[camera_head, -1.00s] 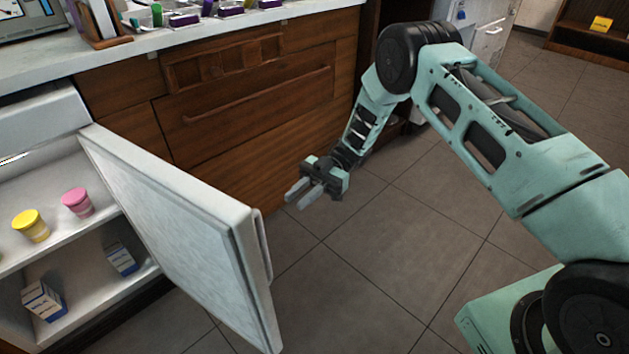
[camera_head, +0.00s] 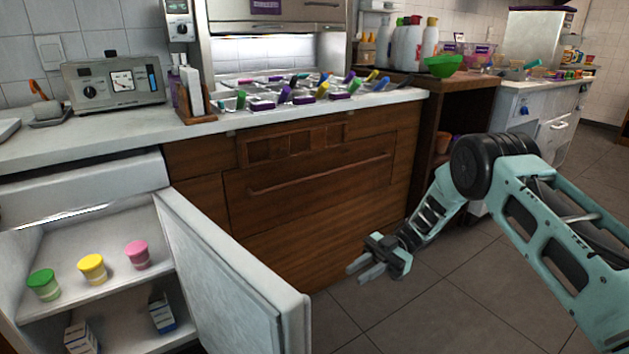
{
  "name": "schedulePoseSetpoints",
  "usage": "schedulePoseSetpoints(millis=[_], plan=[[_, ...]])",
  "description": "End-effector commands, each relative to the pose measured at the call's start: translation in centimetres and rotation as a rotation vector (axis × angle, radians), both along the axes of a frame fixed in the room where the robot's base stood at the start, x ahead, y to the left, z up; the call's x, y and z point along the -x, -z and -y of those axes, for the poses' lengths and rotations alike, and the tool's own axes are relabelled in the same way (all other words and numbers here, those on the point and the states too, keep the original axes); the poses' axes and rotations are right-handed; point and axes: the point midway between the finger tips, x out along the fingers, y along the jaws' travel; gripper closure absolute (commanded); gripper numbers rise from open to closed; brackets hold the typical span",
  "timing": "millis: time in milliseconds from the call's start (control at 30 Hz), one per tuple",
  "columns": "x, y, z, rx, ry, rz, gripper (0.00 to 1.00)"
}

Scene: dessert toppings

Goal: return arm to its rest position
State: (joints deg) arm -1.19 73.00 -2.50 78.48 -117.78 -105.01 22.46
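My gripper (camera_head: 366,270) hangs over the open floor, to the right of the open fridge door and in front of the wooden cabinet. Its two pale fingers point down to the left. They look slightly apart, with nothing seen between them. My arm (camera_head: 500,180) reaches in from the right side of the picture, bent at the elbow.
The white fridge door (camera_head: 225,270) stands open at lower left. Inside are green (camera_head: 43,284), yellow (camera_head: 92,268) and pink (camera_head: 137,253) cups, with boxes below. The counter (camera_head: 140,130) holds topping trays. Floor (camera_head: 420,310) around my gripper is clear.

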Motion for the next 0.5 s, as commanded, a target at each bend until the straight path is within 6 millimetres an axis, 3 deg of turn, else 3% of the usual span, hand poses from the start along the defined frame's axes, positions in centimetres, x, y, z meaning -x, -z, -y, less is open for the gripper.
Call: schedulePoseSetpoints(millis=[167, 300, 400, 500], plan=[[-4.2, -4.7, -6.5, 0.037, 0.268, 0.175, 0.78], [-7.8, -9.6, -11.3, 0.123, 0.569, 0.286, 0.78], [-9.1, -12.6, -13.2, 0.219, 0.767, 0.313, 0.78], [-9.0, -14.9, -13.8, 0.342, 0.942, 0.303, 0.78]])
